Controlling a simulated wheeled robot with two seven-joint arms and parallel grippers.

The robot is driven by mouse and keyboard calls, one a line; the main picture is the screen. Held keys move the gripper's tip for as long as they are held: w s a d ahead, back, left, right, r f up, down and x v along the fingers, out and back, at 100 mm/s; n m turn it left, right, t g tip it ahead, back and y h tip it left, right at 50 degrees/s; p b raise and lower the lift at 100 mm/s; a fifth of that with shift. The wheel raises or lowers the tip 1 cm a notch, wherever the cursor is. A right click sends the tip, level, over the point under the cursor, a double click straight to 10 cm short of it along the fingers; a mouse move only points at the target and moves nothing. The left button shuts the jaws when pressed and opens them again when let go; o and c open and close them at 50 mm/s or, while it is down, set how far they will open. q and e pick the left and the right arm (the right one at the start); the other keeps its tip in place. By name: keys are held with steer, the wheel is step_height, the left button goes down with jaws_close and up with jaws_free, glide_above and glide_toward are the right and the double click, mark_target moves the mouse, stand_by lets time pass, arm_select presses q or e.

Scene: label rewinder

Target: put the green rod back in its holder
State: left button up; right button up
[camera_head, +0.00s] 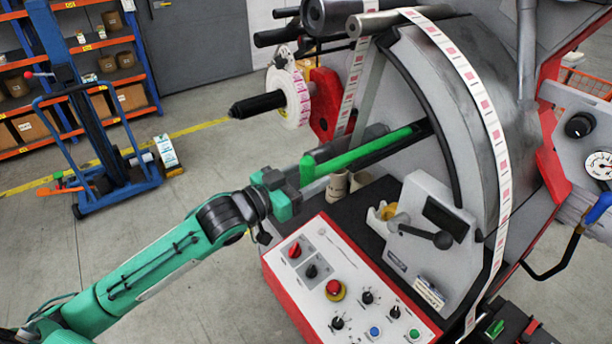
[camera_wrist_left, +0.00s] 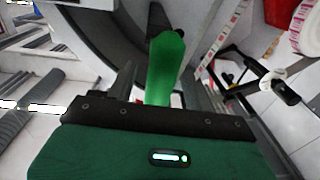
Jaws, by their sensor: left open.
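The green rod (camera_head: 362,153) sticks out sideways from the machine's curved grey plate. Its far end meets a dark part at the plate, and its near end is at my left gripper (camera_head: 298,183). My left gripper is open around or just beside this near end. In the left wrist view the green rod (camera_wrist_left: 165,62) rises between the two fingers, with gaps on both sides. Its dark tip shows at the top. Whether the dark part at the plate is the holder, I cannot tell. My right gripper is in neither view.
A control panel (camera_head: 345,312) with knobs and buttons lies below the rod. A label roll (camera_head: 291,98) on a black spindle stands above it. Cardboard cores (camera_head: 338,184) sit just under the rod. Open floor (camera_head: 215,160) lies to the left.

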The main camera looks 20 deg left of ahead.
arm_select(q)
steer(key=shift+f, duration=0.1)
steer(key=shift+s+a+f, duration=0.1)
steer(key=shift+s+a, duration=0.15)
steer(key=shift+s, duration=0.05)
steer(key=b+v, duration=0.6)
steer(key=v, duration=0.7)
